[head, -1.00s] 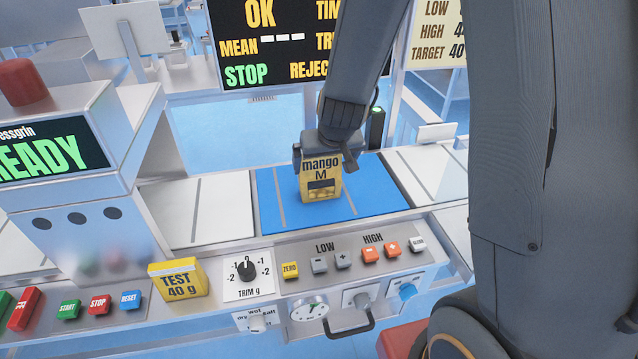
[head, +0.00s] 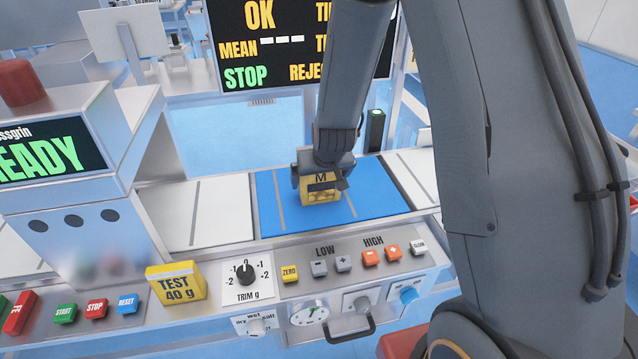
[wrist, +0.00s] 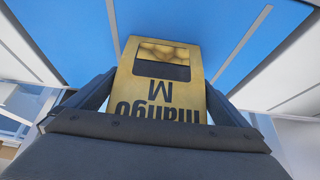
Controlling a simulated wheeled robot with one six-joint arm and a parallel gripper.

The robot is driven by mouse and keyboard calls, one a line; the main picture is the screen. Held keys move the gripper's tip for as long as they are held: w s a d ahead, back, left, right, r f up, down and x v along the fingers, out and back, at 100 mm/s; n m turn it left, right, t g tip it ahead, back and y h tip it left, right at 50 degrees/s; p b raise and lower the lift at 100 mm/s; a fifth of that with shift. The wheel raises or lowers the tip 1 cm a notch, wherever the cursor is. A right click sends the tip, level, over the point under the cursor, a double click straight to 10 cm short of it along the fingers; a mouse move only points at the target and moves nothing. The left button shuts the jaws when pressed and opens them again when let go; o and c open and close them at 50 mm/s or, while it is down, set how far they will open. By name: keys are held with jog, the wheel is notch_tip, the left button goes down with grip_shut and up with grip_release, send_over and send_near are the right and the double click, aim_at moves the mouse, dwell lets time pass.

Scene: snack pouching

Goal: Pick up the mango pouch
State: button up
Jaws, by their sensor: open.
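The mango pouch (head: 321,192) is yellow with black lettering and a dark window, and stands on the blue weighing plate (head: 378,196). My gripper (head: 321,176) is lowered over it from above and covers its upper part in the head view. In the wrist view the pouch (wrist: 163,78) lies between the two fingers of my gripper (wrist: 165,100), one on each side. The jaws are open; whether either finger touches the pouch cannot be told.
A control panel with a trim dial (head: 246,273) and several buttons runs along the front. A yellow test block (head: 176,284) stands at its left. A READY display (head: 45,160) stands at left. White plates (head: 195,212) flank the blue one.

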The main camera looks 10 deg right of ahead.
jog(key=c, duration=0.8)
jog(key=shift+r+p, duration=2.65)
jog(key=shift+r, duration=2.35)
jog(key=shift+c, duration=0.2)
